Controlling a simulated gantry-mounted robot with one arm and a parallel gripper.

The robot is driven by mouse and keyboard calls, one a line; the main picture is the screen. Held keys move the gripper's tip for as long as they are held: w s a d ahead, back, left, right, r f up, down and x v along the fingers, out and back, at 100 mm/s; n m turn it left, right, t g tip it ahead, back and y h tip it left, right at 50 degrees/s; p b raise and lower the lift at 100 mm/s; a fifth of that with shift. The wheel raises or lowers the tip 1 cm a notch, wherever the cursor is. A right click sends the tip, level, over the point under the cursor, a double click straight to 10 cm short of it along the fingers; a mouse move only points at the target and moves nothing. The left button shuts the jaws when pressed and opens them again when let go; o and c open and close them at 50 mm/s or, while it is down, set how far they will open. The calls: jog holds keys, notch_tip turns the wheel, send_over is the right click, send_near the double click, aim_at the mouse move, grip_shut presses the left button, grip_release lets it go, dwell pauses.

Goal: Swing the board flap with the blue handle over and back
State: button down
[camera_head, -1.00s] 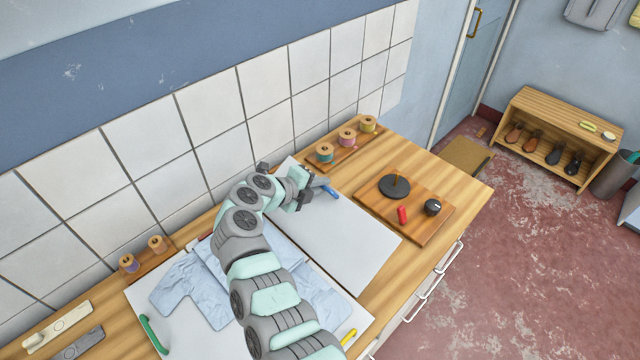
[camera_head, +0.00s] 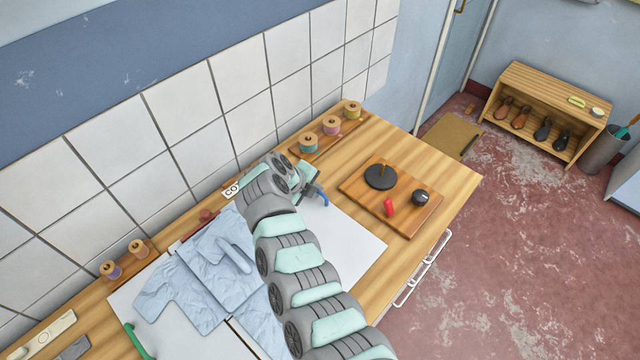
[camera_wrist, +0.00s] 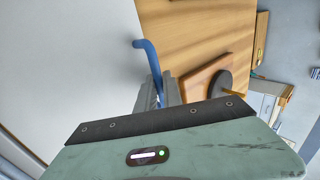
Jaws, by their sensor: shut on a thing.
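The board flap with the blue handle is a white panel (camera_head: 345,235) on the right of the ironing board, partly hidden by my arm in the head view. It also fills the left of the wrist view (camera_wrist: 60,60). The blue handle (camera_head: 322,197) stands at the panel's far right edge; its bent blue end shows in the wrist view (camera_wrist: 147,58). My gripper (camera_head: 312,192) is at this handle. In the wrist view, the grey fingers (camera_wrist: 166,92) are shut around its lower part, and the bent end sticks out beyond them.
A light blue shirt (camera_head: 210,268) lies on the board left of my arm, near a green handle (camera_head: 135,340). A wooden plate (camera_head: 408,218) with a dark disc, red piece and black knob is close on the right. Thread spools (camera_head: 331,125) stand behind along the tiled wall.

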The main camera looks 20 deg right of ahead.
jog(key=shift+d+f, duration=0.1)
jog(key=shift+f, duration=0.15)
jog(key=c, duration=1.5)
grip_release()
jog(key=b+v, duration=0.1)
jog(key=v, duration=1)
jog(key=shift+d+r+b, duration=0.2)
jog(key=shift+b, duration=0.2)
jog(key=shift+w, duration=0.1)
